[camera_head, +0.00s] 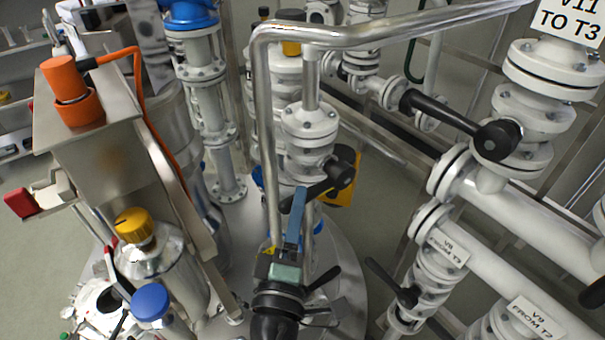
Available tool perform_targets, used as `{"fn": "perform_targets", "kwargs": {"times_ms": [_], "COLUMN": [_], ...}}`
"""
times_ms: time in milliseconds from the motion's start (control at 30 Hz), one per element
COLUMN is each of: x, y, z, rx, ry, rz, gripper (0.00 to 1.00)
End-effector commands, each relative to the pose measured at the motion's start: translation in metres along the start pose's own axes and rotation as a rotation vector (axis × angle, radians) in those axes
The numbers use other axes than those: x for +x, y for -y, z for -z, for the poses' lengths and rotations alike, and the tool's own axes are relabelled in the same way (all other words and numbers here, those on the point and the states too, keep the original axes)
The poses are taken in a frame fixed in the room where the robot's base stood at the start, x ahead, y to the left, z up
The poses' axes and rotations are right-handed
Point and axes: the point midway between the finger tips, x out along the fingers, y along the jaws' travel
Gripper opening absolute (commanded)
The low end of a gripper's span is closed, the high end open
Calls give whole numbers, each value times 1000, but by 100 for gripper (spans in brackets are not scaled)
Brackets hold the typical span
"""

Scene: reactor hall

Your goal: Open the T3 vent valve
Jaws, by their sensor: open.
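A white flanged valve (310,128) stands on the vessel top near the middle, with a steel pipe rising from it. Its black lever (325,187) runs down and left from a round black hub. No T3 vent label is readable, so I cannot confirm that this is the vent valve. My gripper (298,196) appears to reach up from the bottom centre, with a black wrist, a teal-grey body and a long blue finger. The finger's tip is beside the lever's left end; contact cannot be told. The jaws are open, but the second finger is not clearly visible.
A steel pipe (375,35) crosses above the valve. A V11 TO T3 label (570,20) marks a black-levered valve at right. Labelled V8 (450,247) and V9 (537,318) fittings are below. A yellow-capped bottle (140,240) and steel box (100,160) crowd the left.

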Motion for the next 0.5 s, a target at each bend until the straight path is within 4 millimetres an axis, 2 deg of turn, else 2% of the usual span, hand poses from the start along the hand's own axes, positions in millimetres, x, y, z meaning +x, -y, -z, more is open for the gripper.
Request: {"fn": "perform_targets", "kwargs": {"times_ms": [33, 200, 333, 500], "x": [12, 37, 48, 54], "y": [-4, -2, -1, 0], "z": [0, 0, 0, 0], "rx": [1, 0, 1, 2], "ry": [0, 0, 0, 0], "rz": [-2, -1, -1, 0], "gripper": [58, 58, 58, 58]}}
